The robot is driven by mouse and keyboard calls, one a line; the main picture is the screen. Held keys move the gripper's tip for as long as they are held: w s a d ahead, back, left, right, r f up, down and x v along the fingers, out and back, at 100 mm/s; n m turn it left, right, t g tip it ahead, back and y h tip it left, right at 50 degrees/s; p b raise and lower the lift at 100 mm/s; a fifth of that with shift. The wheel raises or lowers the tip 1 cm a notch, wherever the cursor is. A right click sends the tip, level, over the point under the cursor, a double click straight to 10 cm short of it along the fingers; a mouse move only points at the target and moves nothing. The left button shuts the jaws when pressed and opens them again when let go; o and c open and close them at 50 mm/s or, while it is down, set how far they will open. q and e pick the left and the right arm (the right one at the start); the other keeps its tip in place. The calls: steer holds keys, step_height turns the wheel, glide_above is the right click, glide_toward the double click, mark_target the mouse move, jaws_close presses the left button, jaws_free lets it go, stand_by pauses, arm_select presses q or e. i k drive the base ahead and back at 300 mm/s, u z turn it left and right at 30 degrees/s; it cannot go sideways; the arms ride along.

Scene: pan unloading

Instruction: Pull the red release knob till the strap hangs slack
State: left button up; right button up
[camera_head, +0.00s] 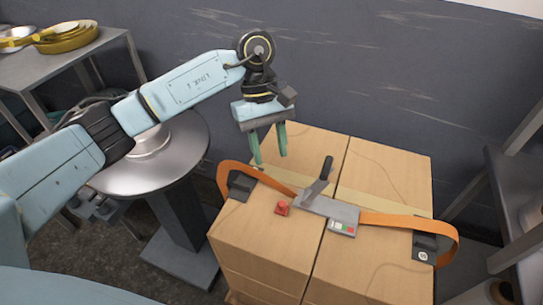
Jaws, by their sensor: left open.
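A red knob (282,208) sits on top of the left cardboard box, just left of a grey metal ratchet buckle (327,208) with a dark upright lever (320,180). An orange strap (385,220) runs across the boxes through the buckle. It bows outward in loops past the dark corner pieces at both ends. My left gripper (269,158) is open and empty, its green fingers pointing down near the back left edge of the boxes, behind and above the knob. My right gripper is out of view.
The strapped cardboard boxes (265,236) stand on a pallet. A round metal table (180,168) stands left of them. A shelf (75,62) with yellow pans (72,40) is at the back left. Grey shelving (518,190) stands close on the right; a dark wall is behind.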

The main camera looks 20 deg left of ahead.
mark_target(282, 209)
steer(key=k, duration=1)
